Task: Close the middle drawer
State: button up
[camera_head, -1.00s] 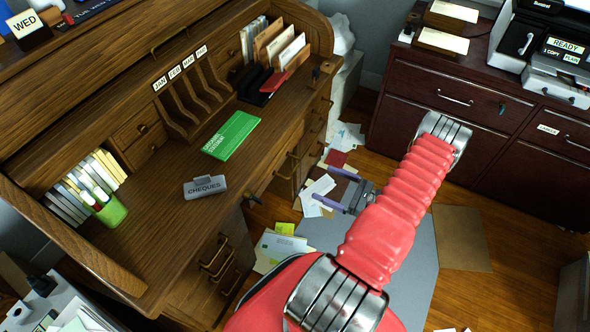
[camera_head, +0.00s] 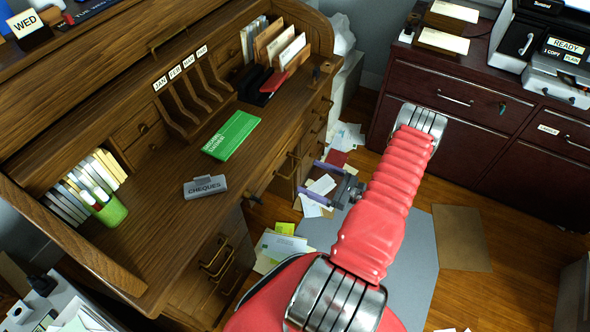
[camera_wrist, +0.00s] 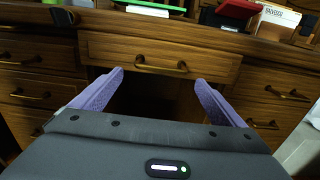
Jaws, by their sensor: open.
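The middle drawer (camera_wrist: 160,55) is a wooden front with a curved brass handle (camera_wrist: 161,67), under the desktop in the centre of the wrist view. How far it stands out from the desk is hard to tell. My gripper (camera_wrist: 159,79) is open, its two purple fingers spread on either side of the handle and pointing at the desk. Nothing is between them. In the head view my gripper (camera_head: 311,177) is low beside the desk front, apart from it; my red arm hides part of the floor there.
The roll-top desk (camera_head: 160,220) has side drawers with brass handles (camera_wrist: 22,60) at both sides and a dark knee space below the middle drawer. Papers (camera_head: 285,245) lie on the floor. A dark red cabinet (camera_head: 450,105) stands at the right.

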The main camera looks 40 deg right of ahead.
aim_at(294, 170)
jog(key=shift+x, duration=3.9)
jog(key=shift+c, duration=0.3)
jog(key=c, duration=1.1)
jog(key=shift+c, duration=0.2)
jog(key=shift+w, duration=0.1)
